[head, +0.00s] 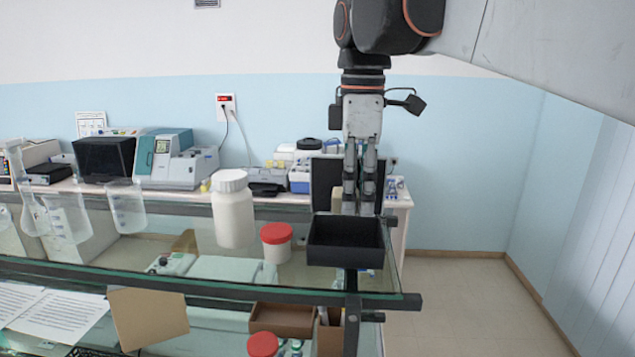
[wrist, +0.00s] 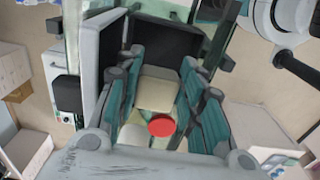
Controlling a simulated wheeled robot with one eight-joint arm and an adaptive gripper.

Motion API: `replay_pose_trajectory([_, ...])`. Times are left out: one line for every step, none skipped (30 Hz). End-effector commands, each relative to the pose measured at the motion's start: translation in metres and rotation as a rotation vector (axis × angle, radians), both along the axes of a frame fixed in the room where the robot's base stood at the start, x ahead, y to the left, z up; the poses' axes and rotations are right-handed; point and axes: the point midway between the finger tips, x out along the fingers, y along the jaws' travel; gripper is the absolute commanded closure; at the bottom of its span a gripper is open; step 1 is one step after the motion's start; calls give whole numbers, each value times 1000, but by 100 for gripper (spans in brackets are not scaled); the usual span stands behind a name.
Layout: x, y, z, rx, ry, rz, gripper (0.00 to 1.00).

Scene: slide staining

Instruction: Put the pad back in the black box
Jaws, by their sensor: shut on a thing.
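The black box (head: 345,250) is an open, shallow tray at the right end of the glass shelf. In the wrist view it is the dark shape (wrist: 183,48) at the top. My gripper (head: 358,206) points down over the box, its fingertips at or just behind the rim. In the wrist view its fingers (wrist: 158,92) are closed on a beige block, the pad (wrist: 157,90). In the head view a pale edge of the pad (head: 337,201) shows left of the fingers. Whether the pad touches the box floor is hidden.
A red-lidded jar (head: 276,243) stands just left of the box, and a white bottle (head: 233,208) farther left. Beakers (head: 126,207) stand at the far left. The shelf ends just right of the box, with open floor (head: 470,300) beyond.

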Motion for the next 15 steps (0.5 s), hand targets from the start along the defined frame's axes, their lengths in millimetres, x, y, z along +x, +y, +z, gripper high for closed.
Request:
replay_pose_trajectory([0,0,-3,0,0,0,95])
replay_pose_trajectory([0,0,-4,0,0,0,95])
replay_pose_trajectory([0,0,-7,0,0,0,95])
replay_pose_trajectory([0,0,-9,0,0,0,95])
replay_pose_trajectory([0,0,-11,0,0,0,95])
replay_pose_trajectory([0,0,-14,0,0,0,95])
replay_pose_trajectory([0,0,-16,0,0,0,95])
replay_pose_trajectory([0,0,-19,0,0,0,95])
replay_pose_trajectory([0,0,-22,0,0,0,95])
replay_pose_trajectory([0,0,-25,0,0,0,95])
replay_pose_trajectory([0,0,-28,0,0,0,95])
replay_pose_trajectory([0,0,-31,0,0,0,95])
replay_pose_trajectory([0,0,-33,0,0,0,95])
replay_pose_trajectory([0,0,-36,0,0,0,95])
replay_pose_trajectory([-1,0,-39,0,0,0,95])
